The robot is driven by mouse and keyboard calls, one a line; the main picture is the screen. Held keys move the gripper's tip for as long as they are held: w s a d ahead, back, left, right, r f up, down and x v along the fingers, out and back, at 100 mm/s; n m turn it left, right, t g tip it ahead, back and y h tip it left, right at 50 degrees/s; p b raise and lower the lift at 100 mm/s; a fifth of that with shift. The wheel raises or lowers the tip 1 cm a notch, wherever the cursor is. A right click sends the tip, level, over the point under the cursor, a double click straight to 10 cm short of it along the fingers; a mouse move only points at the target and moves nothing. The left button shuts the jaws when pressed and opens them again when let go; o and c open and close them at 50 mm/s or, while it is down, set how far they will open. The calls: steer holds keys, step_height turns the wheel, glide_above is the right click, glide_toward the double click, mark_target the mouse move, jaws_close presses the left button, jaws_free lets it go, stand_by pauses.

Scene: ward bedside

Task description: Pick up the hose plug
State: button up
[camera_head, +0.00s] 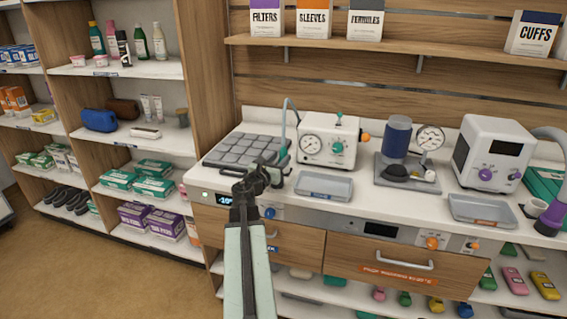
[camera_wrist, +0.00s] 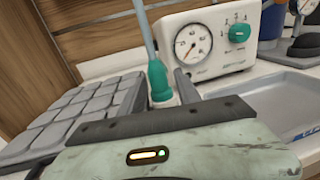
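The hose plug (camera_wrist: 158,80) is a teal, ribbed, upright piece on the end of a pale blue hose (camera_wrist: 143,28). In the wrist view it shows between the two dark fingers of my gripper (camera_wrist: 160,84), with a gap to each finger. I cannot tell how deep between the fingers it sits. A pale collar shows at its foot. In the head view my gripper (camera_head: 268,170) is over the counter by the hose (camera_head: 283,125), and the plug is mostly hidden or too small to make out. My gripper is open and holds nothing.
A grey padded tile tray (camera_head: 235,149) lies left of my gripper. A white gauge box (camera_head: 327,140) stands close behind to the right, with a shallow grey tray (camera_head: 323,187) in front. Further right are a pump stand (camera_head: 405,178) and a white monitor (camera_head: 493,152).

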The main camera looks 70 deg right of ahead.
steer(key=d, duration=0.8)
steer(key=shift+s, duration=0.1)
steer(key=shift+a, duration=0.15)
jaws_close()
